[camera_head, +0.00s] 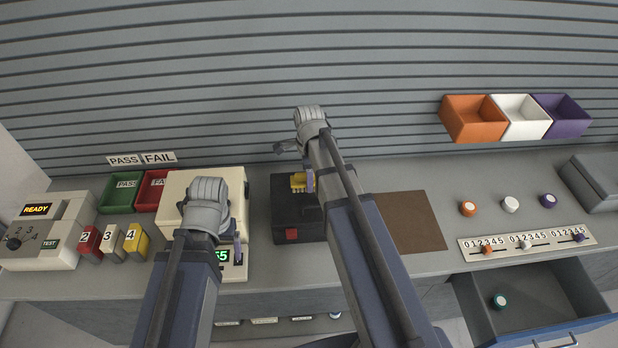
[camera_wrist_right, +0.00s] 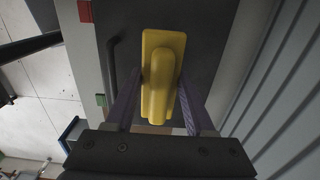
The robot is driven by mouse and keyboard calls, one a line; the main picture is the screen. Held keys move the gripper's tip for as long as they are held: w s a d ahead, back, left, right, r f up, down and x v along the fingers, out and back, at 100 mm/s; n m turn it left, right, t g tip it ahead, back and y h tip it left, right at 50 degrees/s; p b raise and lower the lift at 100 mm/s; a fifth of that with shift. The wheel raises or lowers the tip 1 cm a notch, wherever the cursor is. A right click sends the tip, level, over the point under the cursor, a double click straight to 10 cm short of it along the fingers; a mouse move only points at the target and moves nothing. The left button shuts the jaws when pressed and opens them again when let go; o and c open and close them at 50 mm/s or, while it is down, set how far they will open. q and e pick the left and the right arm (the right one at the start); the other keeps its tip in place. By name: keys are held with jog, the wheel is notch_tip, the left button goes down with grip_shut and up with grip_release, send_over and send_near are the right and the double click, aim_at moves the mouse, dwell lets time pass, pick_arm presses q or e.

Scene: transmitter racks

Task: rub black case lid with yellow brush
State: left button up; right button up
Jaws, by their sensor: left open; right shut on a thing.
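The black case (camera_head: 284,213) stands on the bench in the middle of the head view, with a red block on its front. The yellow brush (camera_head: 298,183) is above its lid, partly hidden by my right arm. My right gripper (camera_head: 310,181) is shut on the brush. In the right wrist view the brush (camera_wrist_right: 160,75) sits between the fingers, over the dark lid (camera_wrist_right: 205,40). I cannot tell whether the brush touches the lid. My left gripper (camera_head: 238,250) is open and empty at the front of the cream device with the green display.
Left of the case are a cream device (camera_head: 236,180), numbered blocks (camera_head: 112,242) and green and red bins (camera_head: 122,195). A brown mat (camera_head: 412,222) lies right of my right arm. Coloured knobs (camera_head: 468,208) and an open drawer (camera_head: 530,300) are at the right.

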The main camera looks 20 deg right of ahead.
jog(key=shift+r+p, duration=0.75)
jog(key=shift+r, duration=0.35)
notch_tip(320, 180, up, 3)
jog(key=p, duration=0.3)
jog(key=shift+d+f, duration=0.1)
